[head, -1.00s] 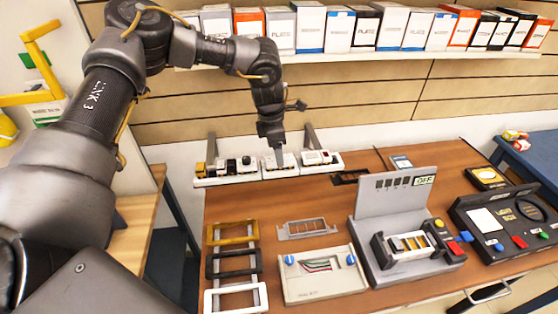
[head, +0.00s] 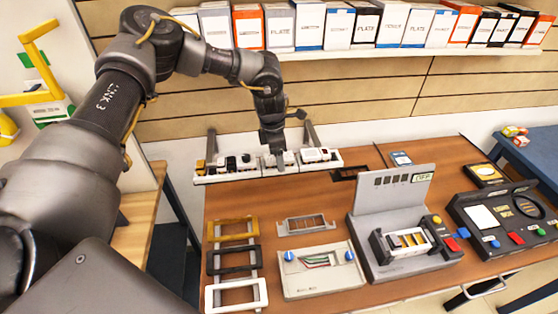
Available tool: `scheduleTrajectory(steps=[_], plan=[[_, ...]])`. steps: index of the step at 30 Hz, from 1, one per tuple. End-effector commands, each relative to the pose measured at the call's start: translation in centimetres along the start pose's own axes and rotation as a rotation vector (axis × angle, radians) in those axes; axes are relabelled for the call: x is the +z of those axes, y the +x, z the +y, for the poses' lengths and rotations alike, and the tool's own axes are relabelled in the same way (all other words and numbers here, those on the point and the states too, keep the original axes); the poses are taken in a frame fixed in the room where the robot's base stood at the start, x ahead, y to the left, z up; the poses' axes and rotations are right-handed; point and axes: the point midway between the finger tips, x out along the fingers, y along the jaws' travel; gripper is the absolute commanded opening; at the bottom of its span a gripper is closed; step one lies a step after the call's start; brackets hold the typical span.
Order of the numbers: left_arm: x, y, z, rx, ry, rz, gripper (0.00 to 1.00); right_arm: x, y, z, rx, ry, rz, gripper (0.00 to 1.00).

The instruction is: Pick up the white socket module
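A white rack (head: 262,173) at the back of the table holds a row of small modules, several of them white. One white module (head: 288,160) sits near the middle of the rack, and another white module (head: 315,156) sits at its right end. Which of them is the socket module is too small to tell. My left gripper (head: 277,156) points down at the middle module, with its fingertips at or just above it. The fingers are too small and dark to show whether they are open or touching it. My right gripper is out of view.
Gold, black and white frames (head: 234,292) lie at the table's front left. A grey frame (head: 305,224), a grey tester box (head: 322,270) and an upright panel unit (head: 393,205) stand to the right. A shelf of boxes (head: 310,26) runs above the rack.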

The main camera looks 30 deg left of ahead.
Motion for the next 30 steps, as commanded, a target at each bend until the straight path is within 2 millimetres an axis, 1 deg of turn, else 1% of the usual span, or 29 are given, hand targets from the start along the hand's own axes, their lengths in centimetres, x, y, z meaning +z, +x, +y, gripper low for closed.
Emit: scheduleTrajectory(steps=[8, 9, 20, 30], plan=[[-0.01, 0.07, 0.01, 0.000, 0.000, 0.000, 0.67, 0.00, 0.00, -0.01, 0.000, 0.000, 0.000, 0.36], [-0.01, 0.07, 0.01, 0.000, 0.000, 0.000, 0.66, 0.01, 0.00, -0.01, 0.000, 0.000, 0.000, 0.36], [0.00, 0.07, 0.01, 0.000, -0.001, -0.001, 0.19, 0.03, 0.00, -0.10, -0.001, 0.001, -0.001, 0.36], [0.07, -0.28, 0.05, 0.002, 0.000, -0.001, 0.18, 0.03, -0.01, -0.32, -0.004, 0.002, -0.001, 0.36]])
